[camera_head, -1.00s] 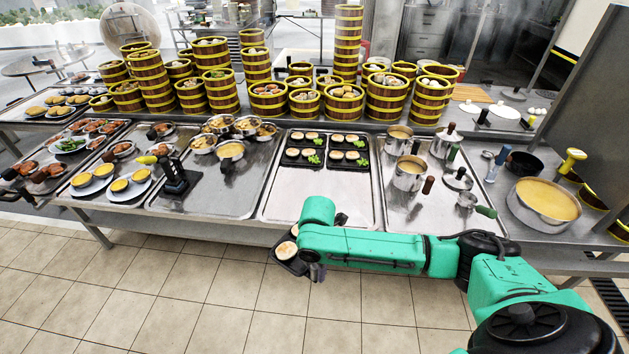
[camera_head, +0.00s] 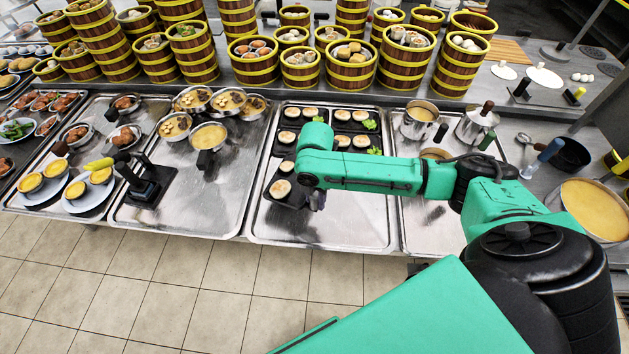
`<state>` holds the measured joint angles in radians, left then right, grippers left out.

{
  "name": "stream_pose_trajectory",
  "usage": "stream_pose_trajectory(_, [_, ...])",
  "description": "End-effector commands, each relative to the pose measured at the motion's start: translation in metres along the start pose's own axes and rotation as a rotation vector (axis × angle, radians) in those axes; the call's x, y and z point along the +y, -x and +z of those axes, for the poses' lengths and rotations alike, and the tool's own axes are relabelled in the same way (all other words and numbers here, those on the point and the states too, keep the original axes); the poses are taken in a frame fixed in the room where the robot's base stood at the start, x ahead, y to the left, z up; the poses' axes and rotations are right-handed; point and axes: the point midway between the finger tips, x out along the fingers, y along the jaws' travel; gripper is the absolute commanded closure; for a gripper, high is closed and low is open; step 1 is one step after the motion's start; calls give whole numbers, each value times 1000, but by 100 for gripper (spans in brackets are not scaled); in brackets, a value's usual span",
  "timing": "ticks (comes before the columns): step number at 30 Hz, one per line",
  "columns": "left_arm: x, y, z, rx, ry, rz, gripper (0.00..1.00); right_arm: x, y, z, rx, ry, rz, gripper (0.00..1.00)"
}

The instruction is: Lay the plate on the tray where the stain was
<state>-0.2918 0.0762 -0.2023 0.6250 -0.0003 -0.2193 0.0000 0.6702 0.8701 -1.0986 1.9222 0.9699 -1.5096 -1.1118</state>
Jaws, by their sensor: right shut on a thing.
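My right gripper (camera_head: 316,199) is shut on a dark plate (camera_head: 291,201) with pale round buns on it. The green arm comes in from the right and hides part of the plate. The plate is over the left part of the large metal tray (camera_head: 340,230); I cannot tell whether it touches the tray. Other dark plates (camera_head: 318,126) with buns and green garnish lie on the back of the tray. No stain shows on the bare metal in view. My left gripper is not in view.
A black stand with a yellow-handled tool (camera_head: 148,188) is on the tray to the left, with pans of yellow food (camera_head: 208,136) behind. Steamer towers (camera_head: 355,70) line the back. Pots (camera_head: 419,117) stand to the right. The tray's front is clear.

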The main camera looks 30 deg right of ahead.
Motion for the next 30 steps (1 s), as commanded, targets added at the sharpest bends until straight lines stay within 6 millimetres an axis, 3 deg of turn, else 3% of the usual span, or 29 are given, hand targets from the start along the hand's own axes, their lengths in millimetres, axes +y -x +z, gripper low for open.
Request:
stream_pose_trajectory(8, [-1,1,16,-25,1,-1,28,1,1,0,0,1,2,100])
stream_pose_trajectory(14, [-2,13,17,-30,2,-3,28,1,5,-1,1,5,2,100])
stream_pose_trajectory(24, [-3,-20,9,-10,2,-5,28,0,-49,-1,0,6,1,100])
stream_pose_trajectory(30, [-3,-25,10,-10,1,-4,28,1,-60,0,-1,6,2,100])
